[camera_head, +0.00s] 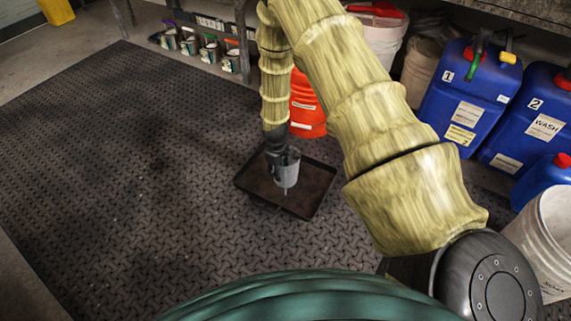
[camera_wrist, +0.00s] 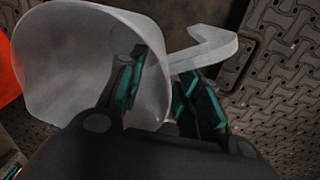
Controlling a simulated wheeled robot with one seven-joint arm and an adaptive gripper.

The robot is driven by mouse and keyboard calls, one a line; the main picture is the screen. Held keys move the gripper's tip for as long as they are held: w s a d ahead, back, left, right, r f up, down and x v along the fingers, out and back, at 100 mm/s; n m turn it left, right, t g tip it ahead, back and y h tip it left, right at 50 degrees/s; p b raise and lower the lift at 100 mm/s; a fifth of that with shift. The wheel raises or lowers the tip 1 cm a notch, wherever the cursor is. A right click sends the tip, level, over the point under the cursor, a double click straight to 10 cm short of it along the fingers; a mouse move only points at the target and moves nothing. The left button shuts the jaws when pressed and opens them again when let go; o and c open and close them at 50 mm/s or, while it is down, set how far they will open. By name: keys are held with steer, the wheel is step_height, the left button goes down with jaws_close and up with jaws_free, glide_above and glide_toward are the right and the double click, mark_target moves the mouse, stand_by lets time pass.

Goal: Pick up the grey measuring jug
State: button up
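The grey measuring jug (camera_head: 286,174) shows over the dark tray in the head view. I cannot tell whether it touches the tray floor. In the wrist view the jug (camera_wrist: 85,60) fills the upper left as a pale, translucent cup, with its hooked handle (camera_wrist: 210,52) pointing right. My gripper (camera_head: 281,152) is at the jug's top. In the wrist view its two teal-padded fingers (camera_wrist: 160,68) are drawn close together with the jug's handle-side wall between them, one finger on each side. The exact contact at the pads is partly hidden.
The shallow dark tray (camera_head: 318,203) lies on the patterned floor mat (camera_head: 130,150). An orange bucket (camera_head: 307,105) stands just behind it. Blue canisters (camera_head: 462,90) and a white bucket (camera_head: 548,235) stand at right. Small tubs (camera_head: 209,50) stand at the back. The mat's left is clear.

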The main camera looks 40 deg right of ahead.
steer(key=shift+f, duration=0.65)
jaws_close()
steer(key=shift+r, duration=0.2)
